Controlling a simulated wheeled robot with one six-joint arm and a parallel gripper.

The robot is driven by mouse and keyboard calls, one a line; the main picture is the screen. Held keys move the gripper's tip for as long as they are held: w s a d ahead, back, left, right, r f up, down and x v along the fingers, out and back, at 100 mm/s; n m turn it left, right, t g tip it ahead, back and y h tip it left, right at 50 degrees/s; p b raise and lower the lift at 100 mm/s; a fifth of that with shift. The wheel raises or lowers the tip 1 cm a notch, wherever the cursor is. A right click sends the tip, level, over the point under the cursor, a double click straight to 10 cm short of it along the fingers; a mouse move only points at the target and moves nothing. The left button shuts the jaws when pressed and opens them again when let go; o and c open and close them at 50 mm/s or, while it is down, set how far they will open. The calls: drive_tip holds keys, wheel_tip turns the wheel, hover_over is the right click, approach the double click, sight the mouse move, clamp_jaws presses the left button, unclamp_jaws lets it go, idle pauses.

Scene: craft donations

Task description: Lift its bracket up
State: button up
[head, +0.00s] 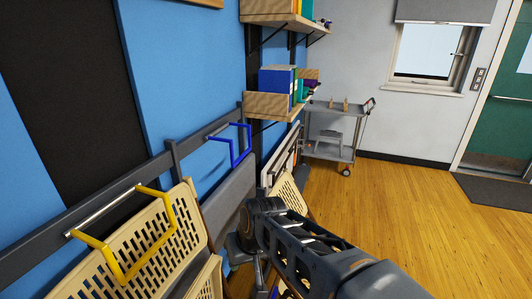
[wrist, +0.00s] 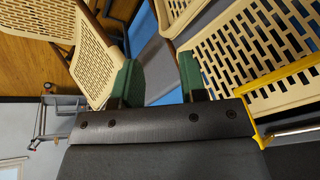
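A yellow bracket (head: 114,262) is on the dark wall rail (head: 190,146) at the left of the head view, around the top part of a beige perforated folding chair (head: 185,213). A blue bracket (head: 231,155) sits farther along the rail, with no chair seen in it. The task does not say which bracket is meant. My gripper (wrist: 160,78) is open and empty, its two green fingers apart. In the wrist view the yellow bracket (wrist: 278,76) is to the right of the fingers, apart from them. In the head view my arm hides the fingertips.
Another beige chair (head: 289,190) stands beyond my arm. Shelves with binders (head: 277,80) jut from the wall above. A grey cart (head: 330,150) stands at the back. The wooden floor (head: 415,205) on the right is clear.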

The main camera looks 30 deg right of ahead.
drive_tip(key=w+r+m+t+y, duration=0.1)
drive_tip(key=w+r+m+y, duration=0.15)
drive_tip(key=w, duration=0.85)
drive_tip(key=m+t+y, duration=0.1)
drive_tip(key=m+t, duration=0.9)
approach(242, 157)
drive_tip(key=shift+t, duration=0.3)
drive_tip(key=shift+d+f+p+x, duration=0.15)
drive_tip(key=shift+p+x, duration=0.5)
drive_tip(key=shift+x, duration=1.15)
drive_tip(key=shift+d+f+p+x, duration=0.1)
drive_tip(key=shift+p+x, duration=0.55)
drive_tip(key=shift+x, duration=1.2)
drive_tip(key=shift+d+f+p+x, duration=0.15)
drive_tip(key=shift+p+x, duration=0.5)
drive_tip(key=shift+x, duration=1.15)
clamp_jaws()
